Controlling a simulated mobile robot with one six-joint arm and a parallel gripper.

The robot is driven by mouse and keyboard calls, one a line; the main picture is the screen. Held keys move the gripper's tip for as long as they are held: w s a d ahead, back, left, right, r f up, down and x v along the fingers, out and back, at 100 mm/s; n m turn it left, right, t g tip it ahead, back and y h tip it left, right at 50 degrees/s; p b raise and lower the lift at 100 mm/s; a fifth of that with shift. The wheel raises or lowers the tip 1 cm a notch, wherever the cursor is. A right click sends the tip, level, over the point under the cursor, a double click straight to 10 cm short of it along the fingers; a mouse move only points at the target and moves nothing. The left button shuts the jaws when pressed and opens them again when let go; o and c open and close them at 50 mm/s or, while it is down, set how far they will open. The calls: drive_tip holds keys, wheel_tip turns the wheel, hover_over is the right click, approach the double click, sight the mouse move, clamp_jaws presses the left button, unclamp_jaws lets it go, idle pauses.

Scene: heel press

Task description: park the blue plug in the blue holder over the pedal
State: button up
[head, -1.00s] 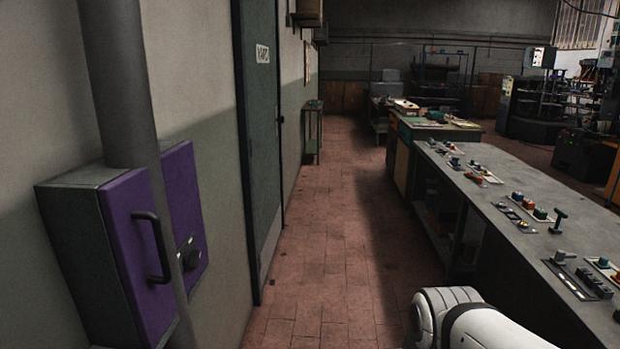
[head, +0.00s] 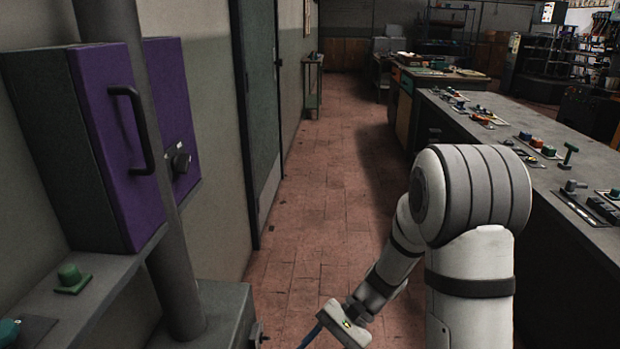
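The end of my arm with my gripper (head: 328,323) is low in the head view, over the tiled floor, pointing down and left. A narrow dark-blue piece sticks out from it toward the bottom edge; I cannot tell whether it is a finger or something held. The fingertips are not clear, so open or shut does not show. I cannot make out the blue plug, the blue holder or the pedal for certain.
A purple-doored cabinet (head: 112,150) and a grey pipe (head: 128,110) stand at left. Below is a ledge with a green knob (head: 72,278). A long bench (head: 545,185) with several small parts runs along the right. The tiled aisle (head: 335,180) between is clear.

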drive_tip(key=w+a+f+m+t+y+b, duration=0.2)
drive_tip(key=f+m+y+b, duration=0.1)
drive_tip(key=f, duration=1)
drive_tip(key=w+a+f+m+t+y+b, duration=0.1)
drive_tip(key=f+m+b, duration=0.5)
drive_tip(key=f, duration=0.7)
drive_tip(key=w+a+f+m+t+y+b, duration=0.2)
drive_tip(key=a+f+m+t+y+b, duration=0.1)
drive_tip(key=f, duration=1.1)
drive_tip(key=shift+w+m+t+y+b, duration=0.35)
drive_tip(key=shift+m+t+y+b, duration=0.4)
drive_tip(key=shift+y, duration=0.25)
drive_tip(key=shift+a+g, duration=0.1)
drive_tip(key=shift+g, duration=0.15)
drive_tip(key=shift+w+a+b, duration=0.15)
drive_tip(key=shift+a, duration=2.1)
drive_tip(key=shift+w+a+b, duration=0.15)
drive_tip(key=shift+a, duration=2.05)
drive_tip(key=shift+c, duration=0.3)
clamp_jaws()
